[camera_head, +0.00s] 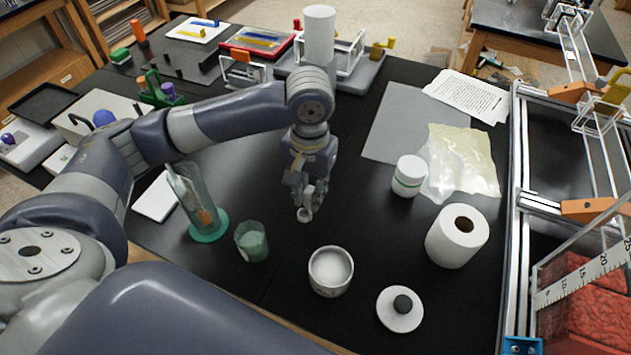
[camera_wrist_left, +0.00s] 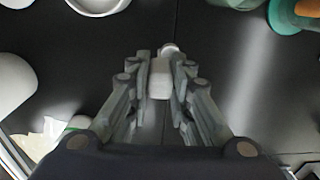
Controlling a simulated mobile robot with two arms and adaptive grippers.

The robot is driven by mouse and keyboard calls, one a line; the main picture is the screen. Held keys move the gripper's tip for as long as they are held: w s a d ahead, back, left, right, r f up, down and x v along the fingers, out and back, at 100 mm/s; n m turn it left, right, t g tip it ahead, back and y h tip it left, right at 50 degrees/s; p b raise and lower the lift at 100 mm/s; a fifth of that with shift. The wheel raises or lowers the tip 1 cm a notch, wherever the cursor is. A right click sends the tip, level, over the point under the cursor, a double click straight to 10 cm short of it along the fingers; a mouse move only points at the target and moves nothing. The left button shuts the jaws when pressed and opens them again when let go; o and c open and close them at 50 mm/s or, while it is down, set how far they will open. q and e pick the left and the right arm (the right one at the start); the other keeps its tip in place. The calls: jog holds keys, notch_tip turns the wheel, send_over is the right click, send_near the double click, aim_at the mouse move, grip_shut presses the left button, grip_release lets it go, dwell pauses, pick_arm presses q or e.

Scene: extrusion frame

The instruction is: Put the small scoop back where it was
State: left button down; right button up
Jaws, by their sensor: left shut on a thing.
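My left gripper (camera_head: 308,190) hangs over the middle of the black bench and is shut on the small scoop (camera_head: 304,214). In the left wrist view the pale scoop (camera_wrist_left: 160,78) sits between the fingers, its rounded end just beyond the fingertips. I cannot tell whether the scoop touches the bench. An open white jar (camera_head: 331,284) with pale contents stands nearer the front, to the right of the scoop. Its rim also shows at the top of the left wrist view (camera_wrist_left: 98,6). My right gripper is out of view.
A glass beaker (camera_head: 251,241) and a tall glass cylinder on a teal base (camera_head: 208,226) stand left of the jar. A paper roll (camera_head: 457,238) and a white bottle (camera_head: 408,176) stand to the right. An extrusion frame (camera_head: 516,220) borders the bench's right side.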

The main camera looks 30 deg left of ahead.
aim_at(304, 214)
pick_arm(q)
jog(key=w+a+f+p, duration=0.1)
jog(key=w+f+p, duration=0.1)
jog(key=w+f, duration=0.2)
jog(key=shift+w, duration=0.25)
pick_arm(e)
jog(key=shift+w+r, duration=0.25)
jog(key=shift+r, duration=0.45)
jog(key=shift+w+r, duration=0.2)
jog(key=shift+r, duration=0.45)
pick_arm(q)
jog(key=c, duration=1.5)
grip_release()
jog(key=shift+f, duration=0.1)
jog(key=shift+o, duration=0.2)
